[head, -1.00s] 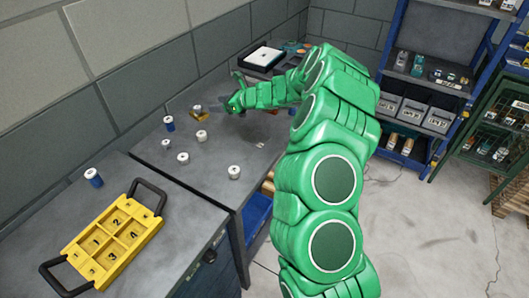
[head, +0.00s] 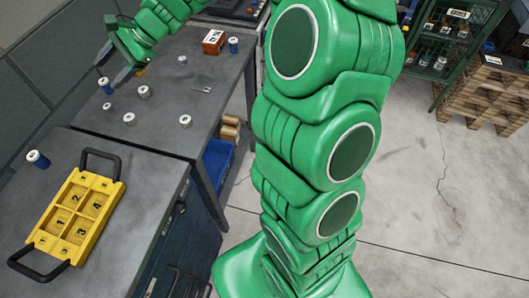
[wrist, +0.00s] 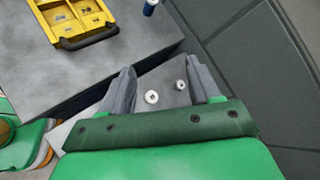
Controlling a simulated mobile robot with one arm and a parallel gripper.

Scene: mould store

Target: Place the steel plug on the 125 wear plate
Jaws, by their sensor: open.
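Several small grey-sided, pale-topped cylinders stand on the grey bench, among them ones at the left (head: 106,106), centre (head: 143,92), front (head: 129,118) and right (head: 185,120). I cannot tell which is the steel plug. My gripper (head: 113,65) is open and empty above the back left of this group. In the wrist view, two pale-topped cylinders (wrist: 152,97) (wrist: 181,84) show below and between the spread fingers. A small yellow-brown thing (head: 141,72) is partly hidden by my gripper. I cannot make out a plate marked 125.
A yellow numbered tray (head: 60,213) with black handles lies on the nearer bench. Blue, white-topped cylinders stand beside it (head: 38,159), near my gripper (head: 105,86) and at the back (head: 233,46). A red-brown labelled box (head: 213,41) stands at the back. The tray's right side is clear.

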